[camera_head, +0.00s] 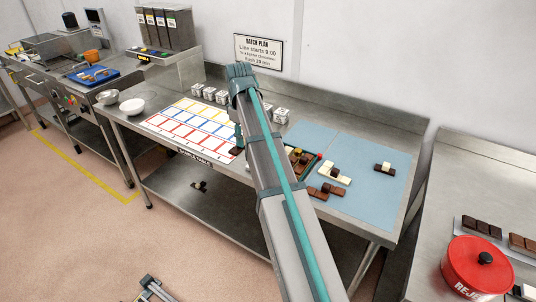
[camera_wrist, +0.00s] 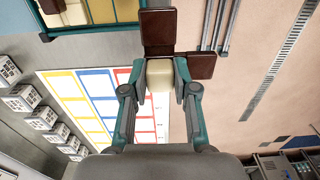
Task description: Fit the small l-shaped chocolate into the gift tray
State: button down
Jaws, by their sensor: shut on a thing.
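My gripper (camera_head: 238,142) is shut on the cream knob (camera_wrist: 159,74) of a brown L-shaped chocolate. The chocolate's brown squares (camera_wrist: 158,22) show beyond and to the right of the fingertips (camera_wrist: 159,66) in the wrist view. In the head view a small dark part of it (camera_head: 236,151) shows below the gripper, over the right end of the printed sheet. The gift tray (camera_wrist: 95,28) is at the top left of the wrist view, apart from the chocolate, with coloured contents inside. In the head view my arm hides part of the tray (camera_head: 317,163).
Several chocolates lie on the blue mat (camera_head: 352,150), including a cream one (camera_head: 335,174) and a brown one (camera_head: 324,193) near the tray. The sheet of coloured rectangles (camera_head: 190,121) lies to the left. Several small white boxes (camera_head: 209,93) stand behind it. A red pot (camera_head: 476,266) stands on the right counter.

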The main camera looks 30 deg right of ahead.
jog(key=d+f+p, duration=0.1)
jog(key=d+f, duration=0.1)
jog(key=d, duration=0.1)
jog(key=w+d+f+p, duration=0.1)
jog(key=d+f, duration=0.1)
jog(key=d, duration=0.1)
jog(key=d+f, duration=0.2)
jog(key=shift+w+d+f+p, duration=0.25)
jog(key=shift+w+d+p, duration=0.1)
jog(key=shift+d+p, duration=0.05)
jog(key=shift+w+d+f+p, duration=0.15)
jog(key=shift+d+f+p, duration=0.15)
jog(key=shift+d+f, duration=0.5)
jog(key=shift+a+f, duration=0.1)
jog(key=shift+f, duration=1.55)
jog(key=shift+f, duration=0.1)
jog(key=c, duration=0.9)
grip_release()
